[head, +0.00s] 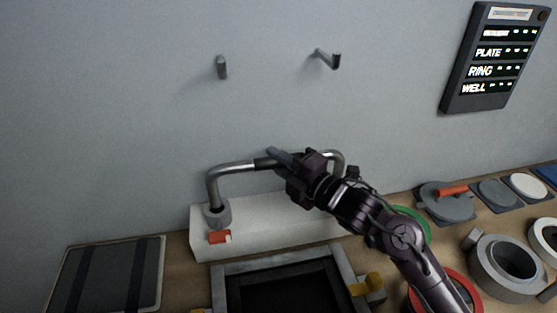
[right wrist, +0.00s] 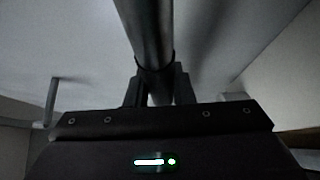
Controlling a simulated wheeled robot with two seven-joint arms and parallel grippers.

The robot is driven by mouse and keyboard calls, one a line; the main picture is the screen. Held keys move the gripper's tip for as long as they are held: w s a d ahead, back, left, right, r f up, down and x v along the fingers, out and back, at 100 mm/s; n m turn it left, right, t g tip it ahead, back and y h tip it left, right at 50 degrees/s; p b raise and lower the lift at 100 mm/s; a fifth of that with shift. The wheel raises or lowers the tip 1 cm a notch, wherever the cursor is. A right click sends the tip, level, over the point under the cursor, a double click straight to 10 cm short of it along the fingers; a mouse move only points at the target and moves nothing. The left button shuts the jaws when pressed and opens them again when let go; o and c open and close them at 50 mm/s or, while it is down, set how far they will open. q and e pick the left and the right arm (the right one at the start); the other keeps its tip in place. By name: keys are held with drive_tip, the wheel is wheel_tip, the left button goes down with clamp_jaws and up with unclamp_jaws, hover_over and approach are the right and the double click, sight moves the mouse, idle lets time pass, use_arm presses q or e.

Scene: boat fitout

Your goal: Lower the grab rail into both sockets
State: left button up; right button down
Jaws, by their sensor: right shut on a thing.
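The grab rail (head: 236,168) is a grey metal bar with both ends bent down. My right gripper (head: 272,160) is shut on its middle dark section; the rail also runs up between the fingers in the right wrist view (right wrist: 147,30). The rail's left leg stands at the left socket (head: 217,214), a grey ring on the white block (head: 270,222). I cannot tell how deep the leg sits. The right bend shows behind my gripper, but my arm hides its lower end and the right socket. My left gripper is not in view.
A red-orange tab (head: 219,237) is on the block's front. Two pegs (head: 222,67) stick out of the wall above. A dark framed opening (head: 285,285) lies in front, a dark strapped panel (head: 108,275) at left. Rings and discs (head: 505,265) crowd the right; a label board (head: 495,57) hangs above.

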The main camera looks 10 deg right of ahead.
drive_tip(key=shift+f+b, duration=1.4)
drive_tip(key=shift+f, duration=0.3)
drive_tip(key=c, duration=1.2)
unclamp_jaws()
